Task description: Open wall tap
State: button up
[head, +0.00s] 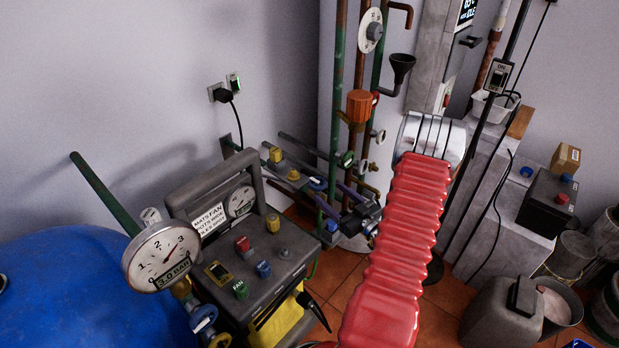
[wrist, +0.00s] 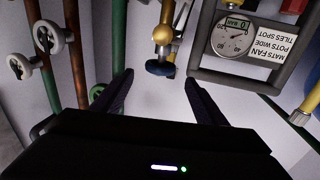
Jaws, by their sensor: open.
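Several taps and valves are in view, and none is plainly labelled as the wall tap. In the wrist view a brass tap (wrist: 162,36) with a dark blue knob (wrist: 161,69) shows between and beyond my fingers. My gripper (wrist: 158,79) is open, with a dark finger on each side and nothing between the tips. Contact with the knob is not visible. The knob's turned position cannot be told.
White handwheels (wrist: 48,38) sit on upright pipes at the wrist view's left. A grey control box (head: 255,260) with coloured switches and a blue tank (head: 80,300) stand at the head view's left. An orange valve (head: 360,105) is on the pipes. Grey plinths stand right.

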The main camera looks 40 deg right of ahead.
aim_at(312, 178)
jog(key=w, duration=0.4)
jog(key=w+d, duration=0.1)
jog(key=w, duration=0.6)
jog(key=shift+w+d, duration=0.2)
jog(key=shift+w, duration=0.2)
jog(key=shift+a, duration=0.1)
jog(key=c, duration=1)
